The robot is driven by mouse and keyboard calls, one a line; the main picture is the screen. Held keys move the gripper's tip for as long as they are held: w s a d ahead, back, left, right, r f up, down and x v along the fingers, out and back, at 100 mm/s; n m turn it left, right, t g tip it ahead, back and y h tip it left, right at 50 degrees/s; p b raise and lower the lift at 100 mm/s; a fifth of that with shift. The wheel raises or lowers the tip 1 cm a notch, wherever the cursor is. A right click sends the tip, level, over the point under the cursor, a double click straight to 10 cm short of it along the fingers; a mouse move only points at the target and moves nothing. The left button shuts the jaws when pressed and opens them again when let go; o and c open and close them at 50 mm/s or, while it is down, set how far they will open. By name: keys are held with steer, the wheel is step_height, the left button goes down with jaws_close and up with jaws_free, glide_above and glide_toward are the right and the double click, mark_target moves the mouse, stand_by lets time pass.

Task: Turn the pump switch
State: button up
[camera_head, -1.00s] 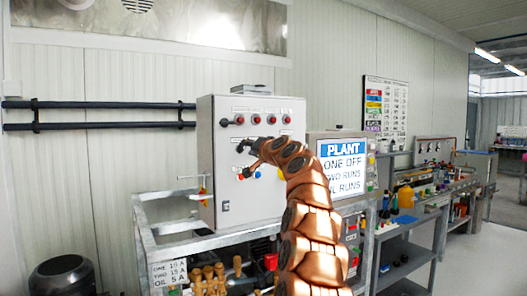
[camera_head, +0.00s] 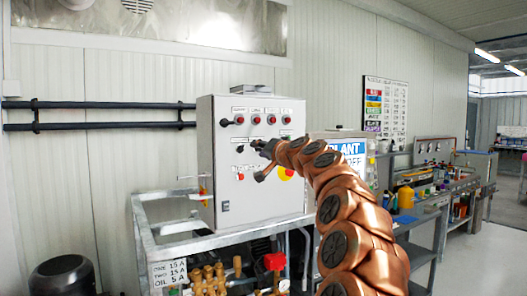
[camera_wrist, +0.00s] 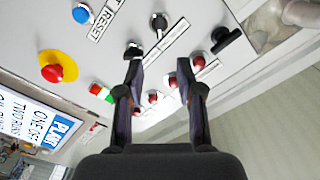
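The white control cabinet (camera_head: 213,165) stands on a metal frame, with its front panel facing my arm. A black rotary switch (camera_wrist: 133,50) on the panel is just beyond my left fingertip in the wrist view. Another black switch (camera_wrist: 158,22) sits farther up that view, and a third black switch or handle (camera_wrist: 226,40) is at right beside a red lamp. Labels are too small to read, so I cannot tell which is the pump switch. My gripper (camera_wrist: 158,66) is open and empty, its fingers spread before the panel. In the head view my gripper (camera_head: 260,146) partly hides the middle row.
A red button on a yellow disc (camera_wrist: 52,70), a blue button (camera_wrist: 82,14) and several red lamps are on the panel. A PLANT sign (camera_head: 350,148) is partly behind my arm. Brass fittings (camera_head: 207,275) stand low in front. A shelf bench (camera_head: 425,222) is at right.

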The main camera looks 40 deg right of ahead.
steer(key=shift+s+a, duration=0.15)
steer(key=shift+s, duration=0.7)
steer(key=s+a+f+n+g+y+p, duration=0.15)
steer(key=a+f, duration=0.25)
steer(key=a, duration=0.5)
steer(key=s+a+f+n+g+y, duration=0.2)
steer(key=a+f+n+g+y, duration=0.15)
steer(key=a, duration=0.65)
steer(key=s+a+f+n+g+y+p, duration=0.15)
steer(key=a+f, duration=0.25)
steer(key=a, duration=0.5)
steer(key=s+a+f+n+g, duration=0.2)
steer(key=s+a+f+g, duration=0.1)
steer(key=s+a+f, duration=0.35)
steer(key=s+a+f+n+g+h+p, duration=0.1)
steer(key=s+a+f+g, duration=0.15)
steer(key=s+f, duration=0.4)
steer(key=s+a+f+g+h+p, duration=0.1)
steer(key=s+f+g, duration=0.25)
steer(key=s, duration=0.65)
steer(key=s+d+f+g+h+p, duration=0.1)
steer(key=s+f, duration=0.3)
steer(key=s, duration=0.6)
steer(key=s+d+f+g+h, duration=0.2)
steer(key=s+f, duration=0.3)
steer(key=s, duration=0.5)
steer(key=shift+s+d+g+p, duration=0.2)
steer(key=shift+d+g+p, duration=0.15)
steer(key=shift+d+g, duration=0.35)
